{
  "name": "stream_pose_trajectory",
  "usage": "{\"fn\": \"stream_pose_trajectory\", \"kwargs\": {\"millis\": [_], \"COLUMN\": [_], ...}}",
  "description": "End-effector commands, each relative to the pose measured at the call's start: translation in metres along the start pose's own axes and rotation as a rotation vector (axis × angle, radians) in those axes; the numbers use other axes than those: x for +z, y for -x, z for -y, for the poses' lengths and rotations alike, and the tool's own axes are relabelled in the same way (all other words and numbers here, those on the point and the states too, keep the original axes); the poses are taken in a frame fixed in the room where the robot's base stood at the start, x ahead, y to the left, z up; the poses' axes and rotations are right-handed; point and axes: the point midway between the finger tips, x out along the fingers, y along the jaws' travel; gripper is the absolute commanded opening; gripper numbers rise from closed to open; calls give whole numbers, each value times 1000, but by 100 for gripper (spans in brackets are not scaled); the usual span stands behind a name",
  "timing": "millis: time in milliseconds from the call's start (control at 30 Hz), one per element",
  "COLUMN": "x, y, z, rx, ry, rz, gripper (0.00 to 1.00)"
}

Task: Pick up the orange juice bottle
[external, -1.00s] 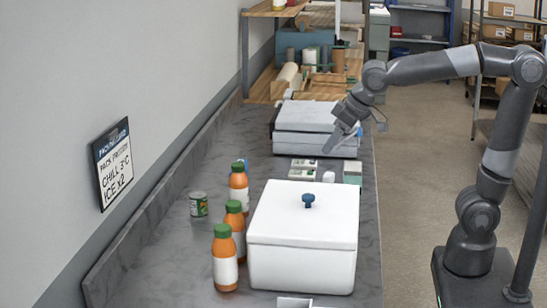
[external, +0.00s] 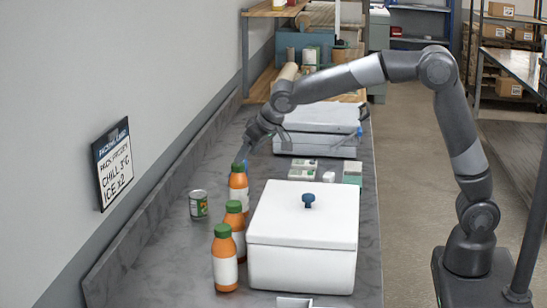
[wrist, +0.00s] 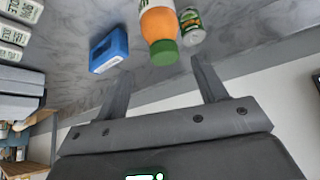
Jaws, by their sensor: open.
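Three orange juice bottles with green caps and white labels stand in a row on the grey counter: the far bottle (external: 238,190), the middle bottle (external: 235,228) and the near bottle (external: 225,265). My gripper (external: 244,152) is above and just behind the far bottle, pointing down. In the wrist view my gripper (wrist: 161,68) is open and empty, with one bottle (wrist: 158,24) beyond the fingertips, its cap roughly centred between them. I cannot tell how large the gap to it is. The fingertips are small and partly unclear in the external view.
A white lidded box (external: 305,245) stands right of the bottles. A green can (external: 198,204) is to their left and shows close to the bottle in the wrist view (wrist: 191,25). A blue object (wrist: 109,50) lies beside the bottle. Small packs (external: 303,174) sit farther back.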

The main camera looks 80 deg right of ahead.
Motion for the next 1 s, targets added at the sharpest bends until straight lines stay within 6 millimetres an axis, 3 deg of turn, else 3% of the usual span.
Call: {"fn": "stream_pose_trajectory", "kwargs": {"millis": [100, 600, 867, 1000], "x": [1, -2, -2, -2], "y": [-21, -79, -82, -82], "z": [0, 6, 6, 6], "rx": [1, 0, 0, 0], "ry": [1, 1, 1, 1], "rz": [3, 1, 0, 0], "gripper": [65, 65, 65, 56]}}
